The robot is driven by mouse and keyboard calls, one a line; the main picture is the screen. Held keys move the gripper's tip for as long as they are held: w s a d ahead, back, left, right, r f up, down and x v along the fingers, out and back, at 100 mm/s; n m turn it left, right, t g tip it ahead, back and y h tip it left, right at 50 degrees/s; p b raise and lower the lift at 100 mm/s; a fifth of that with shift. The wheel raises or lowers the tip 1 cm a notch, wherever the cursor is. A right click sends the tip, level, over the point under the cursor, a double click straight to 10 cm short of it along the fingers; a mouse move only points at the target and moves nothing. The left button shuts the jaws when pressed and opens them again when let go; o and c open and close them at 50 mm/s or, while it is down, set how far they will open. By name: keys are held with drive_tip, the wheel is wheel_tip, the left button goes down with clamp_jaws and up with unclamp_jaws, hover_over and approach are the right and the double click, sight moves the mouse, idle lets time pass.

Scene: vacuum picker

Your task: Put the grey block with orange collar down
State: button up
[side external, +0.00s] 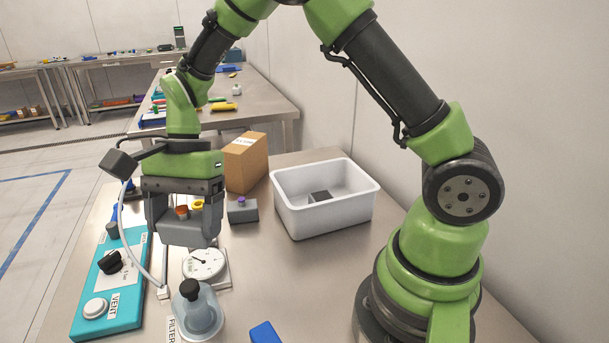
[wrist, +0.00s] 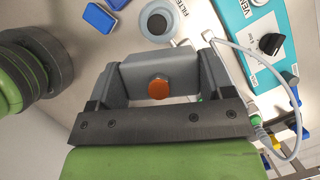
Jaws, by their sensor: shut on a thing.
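My gripper (side external: 186,228) is shut on the grey block with the orange collar, at the left of the side view above the table. The side view does not show clearly how far the block is above the table.
A white bin (side external: 286,210) holds a dark block (side external: 320,196). A grey block with a purple collar (side external: 242,212) stands left of it, before a cardboard box (side external: 246,165). A gauge (side external: 204,265), filter jar (side external: 199,312) and teal panel (side external: 125,312) crowd the left; the table centre is clear.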

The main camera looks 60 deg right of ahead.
drive_tip(key=w+d+m+t+h, duration=0.1)
drive_tip(key=w+d+m+t, duration=0.15)
drive_tip(key=d+m, duration=0.35)
drive_tip(key=w+d+m+t, duration=0.1)
drive_tip(key=w+d+m, duration=0.25)
drive_tip(key=d, duration=0.55)
drive_tip(key=w+d+m+t+h, duration=0.1)
drive_tip(key=w+d+m+t, duration=0.1)
drive_tip(key=w+d+m, duration=0.35)
drive_tip(key=s+d+m+h, duration=0.1)
drive_tip(key=s+d+m, duration=0.25)
drive_tip(key=d, duration=0.45)
drive_tip(key=s+d+m+h, duration=0.2)
drive_tip(key=d+m, duration=0.2)
drive_tip(key=d, duration=0.5)
drive_tip(key=s+d+m+h, duration=0.15)
drive_tip(key=d+m, duration=0.25)
drive_tip(key=d, duration=0.4)
drive_tip(key=shift+y, duration=0.25)
drive_tip(key=f, duration=0.9)
drive_tip(key=shift+s+f, duration=0.35)
drive_tip(key=shift+s, duration=0.05)
drive_tip(key=shift+n, duration=0.25)
drive_tip(key=shift+f, duration=2.35)
drive_tip(key=shift+f, duration=0.15)
drive_tip(key=o, duration=1.1)
drive_tip(key=shift+c, duration=0.2)
